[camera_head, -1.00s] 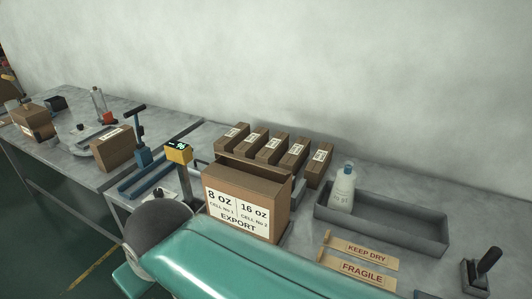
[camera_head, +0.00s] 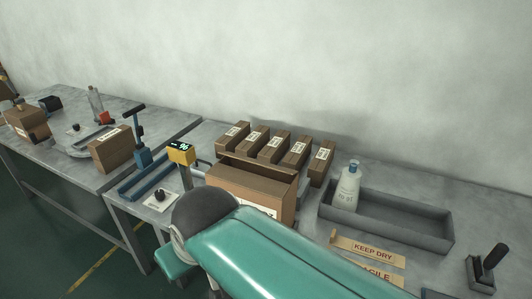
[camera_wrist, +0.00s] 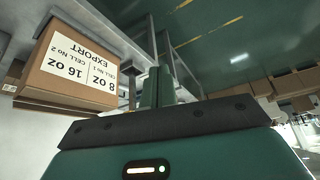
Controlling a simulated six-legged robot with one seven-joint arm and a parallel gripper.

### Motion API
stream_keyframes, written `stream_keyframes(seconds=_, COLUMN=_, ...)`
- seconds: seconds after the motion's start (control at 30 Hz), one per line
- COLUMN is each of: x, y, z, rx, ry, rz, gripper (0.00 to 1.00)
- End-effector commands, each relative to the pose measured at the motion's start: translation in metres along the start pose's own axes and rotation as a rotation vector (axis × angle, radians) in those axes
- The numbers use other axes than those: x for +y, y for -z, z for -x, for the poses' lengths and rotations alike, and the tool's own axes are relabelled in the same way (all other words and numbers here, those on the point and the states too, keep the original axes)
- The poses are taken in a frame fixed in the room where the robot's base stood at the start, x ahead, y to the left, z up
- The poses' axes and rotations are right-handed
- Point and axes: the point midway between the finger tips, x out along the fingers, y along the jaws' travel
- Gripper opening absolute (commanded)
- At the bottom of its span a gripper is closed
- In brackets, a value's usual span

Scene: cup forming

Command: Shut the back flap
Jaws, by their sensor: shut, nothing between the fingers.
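The brown carton (camera_head: 240,186) stands on the grey bench in the head view, and my arm hides most of its labelled front. A brown strip (camera_head: 258,169) runs along its back top edge; I cannot tell clearly whether this is the back flap or how far it is tilted. In the wrist view the carton (camera_wrist: 48,80) appears upside down at the left, with its 8 oz, 16 oz EXPORT label. My gripper (camera_wrist: 157,88) is shut and empty, to the right of the carton in that view and apart from it.
Several small labelled cartons (camera_head: 275,146) stand in a row close behind the carton. A yellow-headed device (camera_head: 181,153) stands at its left. A grey tray (camera_head: 405,224) with a white bottle (camera_head: 346,187) is at the right, beside a KEEP DRY sign (camera_head: 362,247).

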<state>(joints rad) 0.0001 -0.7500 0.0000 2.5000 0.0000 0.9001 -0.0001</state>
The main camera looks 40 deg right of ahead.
Motion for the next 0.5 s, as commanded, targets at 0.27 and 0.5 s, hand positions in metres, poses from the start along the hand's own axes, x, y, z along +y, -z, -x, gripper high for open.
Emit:
stream_keyframes(seconds=0.27, x=0.022, y=0.030, z=0.005, rx=-0.090, ry=0.052, rz=-0.040, gripper=0.00)
stream_keyframes(seconds=0.5, x=0.057, y=0.068, z=0.010, rx=-0.161, ry=0.142, rz=-0.085, gripper=0.00)
